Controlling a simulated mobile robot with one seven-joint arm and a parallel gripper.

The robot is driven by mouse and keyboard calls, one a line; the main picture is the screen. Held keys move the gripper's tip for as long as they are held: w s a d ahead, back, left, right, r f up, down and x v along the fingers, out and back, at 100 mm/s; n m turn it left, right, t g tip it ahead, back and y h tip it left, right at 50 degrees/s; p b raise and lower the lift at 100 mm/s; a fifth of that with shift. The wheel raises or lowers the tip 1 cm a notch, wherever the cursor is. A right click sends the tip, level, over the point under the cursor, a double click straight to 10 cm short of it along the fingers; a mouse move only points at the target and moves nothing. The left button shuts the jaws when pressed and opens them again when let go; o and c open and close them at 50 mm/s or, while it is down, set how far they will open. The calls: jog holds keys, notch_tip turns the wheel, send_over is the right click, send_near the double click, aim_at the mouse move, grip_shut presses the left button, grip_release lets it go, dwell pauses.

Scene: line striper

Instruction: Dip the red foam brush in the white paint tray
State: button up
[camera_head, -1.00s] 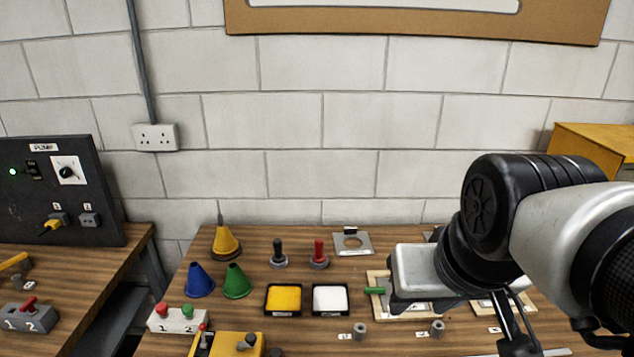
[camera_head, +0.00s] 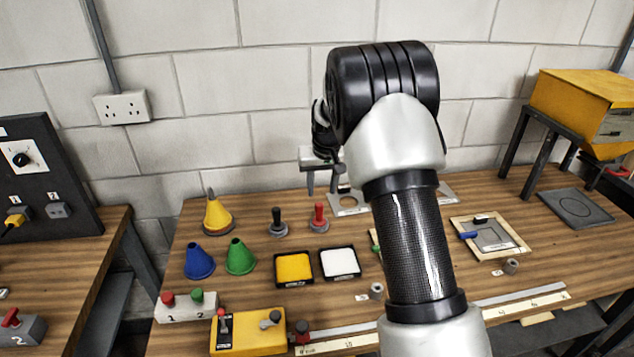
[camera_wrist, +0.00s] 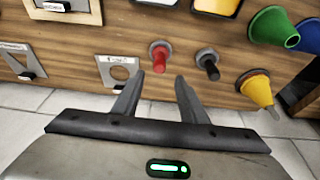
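The red foam brush (camera_head: 319,217) stands upright, red handle up, in a grey round base on the table. It also shows in the wrist view (camera_wrist: 160,55), ahead of and between my fingertips. The white paint tray (camera_head: 340,263) is a black-rimmed square pan of white paint, nearer the front. My gripper (camera_head: 323,184) is open and empty, above and near the red brush, not touching it. Its two spread fingers also show in the wrist view (camera_wrist: 160,78). The brush's foam end is hidden in its base.
A black-handled brush (camera_head: 277,222) stands left of the red one. A yellow paint tray (camera_head: 294,268) adjoins the white tray's left. Blue (camera_head: 199,262), green (camera_head: 239,257) and yellow (camera_head: 217,215) cones stand further left. A stencil plate (camera_head: 349,203) lies right of the red brush.

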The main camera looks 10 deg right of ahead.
aim_at(320, 205)
jog(key=shift+b+x, duration=2.55)
jog(key=shift+x, duration=3.15)
jog(key=shift+w, duration=0.1)
jog(key=shift+r, duration=0.1)
jog(key=c, duration=0.9)
